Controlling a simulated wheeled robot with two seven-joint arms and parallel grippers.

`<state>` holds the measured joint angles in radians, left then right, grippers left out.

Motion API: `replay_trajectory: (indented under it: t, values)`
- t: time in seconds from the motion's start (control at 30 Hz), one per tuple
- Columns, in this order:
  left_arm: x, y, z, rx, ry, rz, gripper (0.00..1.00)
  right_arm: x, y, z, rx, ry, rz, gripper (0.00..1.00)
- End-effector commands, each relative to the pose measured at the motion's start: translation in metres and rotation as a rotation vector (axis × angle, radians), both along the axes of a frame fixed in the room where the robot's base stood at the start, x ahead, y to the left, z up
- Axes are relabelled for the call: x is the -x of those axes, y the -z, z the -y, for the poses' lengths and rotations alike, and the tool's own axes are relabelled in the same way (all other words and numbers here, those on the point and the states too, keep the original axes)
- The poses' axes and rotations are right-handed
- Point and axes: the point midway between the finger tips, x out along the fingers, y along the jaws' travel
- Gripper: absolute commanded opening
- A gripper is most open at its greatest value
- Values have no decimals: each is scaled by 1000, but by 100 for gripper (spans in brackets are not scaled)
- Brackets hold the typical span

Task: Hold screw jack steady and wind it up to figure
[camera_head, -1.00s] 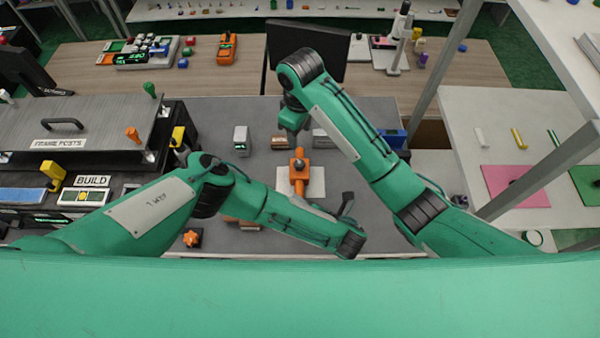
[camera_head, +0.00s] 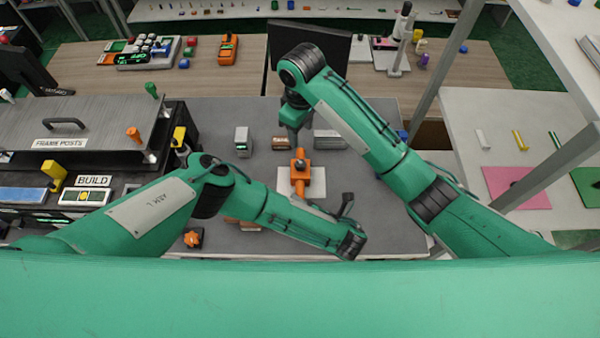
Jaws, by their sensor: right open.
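The orange screw jack (camera_head: 300,178) stands on a pale square plate (camera_head: 316,182) in the middle of the grey table, with a dark knob-like part on its top. My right gripper (camera_head: 293,138) points down just behind the jack's top, small in the picture; it is open, and no object shows between its fingers. My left gripper (camera_head: 346,206) is at the end of the lower arm, right of and in front of the jack. Its fingers are mostly hidden by its own wrist, so its opening and any contact with the jack do not show.
A grey block (camera_head: 242,141) and a metal block (camera_head: 329,139) stand behind the jack on either side. An orange star knob (camera_head: 192,238) lies front left. The fixture labelled FRAME POSTS (camera_head: 70,135) bounds the table's left. The table right of the plate is partly clear.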

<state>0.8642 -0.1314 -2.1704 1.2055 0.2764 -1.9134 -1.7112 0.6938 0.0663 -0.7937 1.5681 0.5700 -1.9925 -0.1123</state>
Motion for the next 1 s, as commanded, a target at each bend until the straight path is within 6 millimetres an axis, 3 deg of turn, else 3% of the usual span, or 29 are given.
replay_trajectory:
  t: [0.57, 1.0]
  values:
    - [2, 2, 4, 10, 7, -4, 49, 0, 1, 0, 0, 0, 0, 49]
    - [44, -25, 38, 11, 12, 0, 49, 0, 0, 0, 0, 0, 0, 49]
